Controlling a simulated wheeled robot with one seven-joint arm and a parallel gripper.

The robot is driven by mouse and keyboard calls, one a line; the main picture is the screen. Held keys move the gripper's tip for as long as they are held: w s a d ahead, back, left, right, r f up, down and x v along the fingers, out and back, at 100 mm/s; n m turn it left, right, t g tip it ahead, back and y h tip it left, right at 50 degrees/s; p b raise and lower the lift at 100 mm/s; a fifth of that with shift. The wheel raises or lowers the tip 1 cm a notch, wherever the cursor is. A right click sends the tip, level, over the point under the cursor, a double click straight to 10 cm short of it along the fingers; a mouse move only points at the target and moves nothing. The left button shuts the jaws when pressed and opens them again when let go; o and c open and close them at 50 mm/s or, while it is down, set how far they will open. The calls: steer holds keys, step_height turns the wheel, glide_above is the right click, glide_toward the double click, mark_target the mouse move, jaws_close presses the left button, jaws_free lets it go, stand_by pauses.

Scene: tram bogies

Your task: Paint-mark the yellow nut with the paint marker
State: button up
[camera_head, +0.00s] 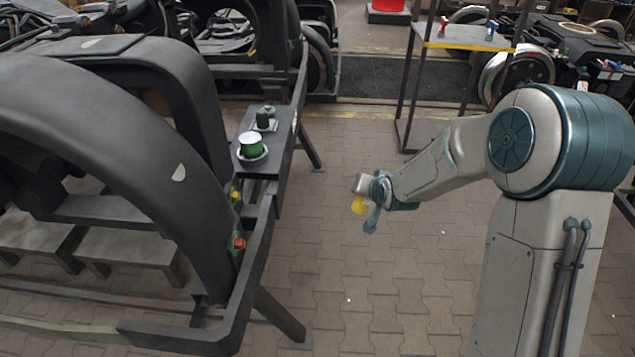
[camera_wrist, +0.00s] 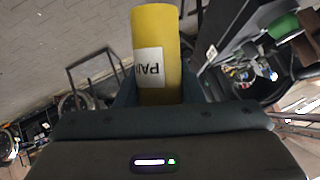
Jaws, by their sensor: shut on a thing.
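My gripper (camera_head: 372,202) is shut on the yellow paint marker (camera_head: 358,204) over open floor, right of the bogie frame. In the wrist view the marker (camera_wrist: 157,40) is a thick yellow cylinder with a white label showing part of a word, held between the jaws. On the side of the bogie frame, a small yellow nut (camera_head: 235,196) sits on a green fitting. Below it is a red-orange nut (camera_head: 239,243), also on a green fitting. The marker is well apart from both nuts. The marker's tip is not clearly visible.
The dark bogie frame (camera_head: 110,120) fills the left side. A small shelf (camera_head: 270,160) on it holds a green-and-white round container (camera_head: 251,146) and a dark knobbed item (camera_head: 263,119). A metal rack (camera_head: 470,42) stands behind. Paved floor (camera_head: 345,270) between bogie and arm is clear.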

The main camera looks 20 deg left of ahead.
steer(key=s+a+r+n+g+y, duration=0.1)
steer(key=s+a+n+y, duration=0.1)
steer(key=a+n+y, duration=0.4)
steer(key=a+n, duration=0.5)
steer(key=a, duration=0.1)
steer(key=shift+s+a+r+y, duration=0.15)
steer(key=shift+s+a+y, duration=0.15)
steer(key=shift+s, duration=0.1)
steer(key=shift+d, duration=0.1)
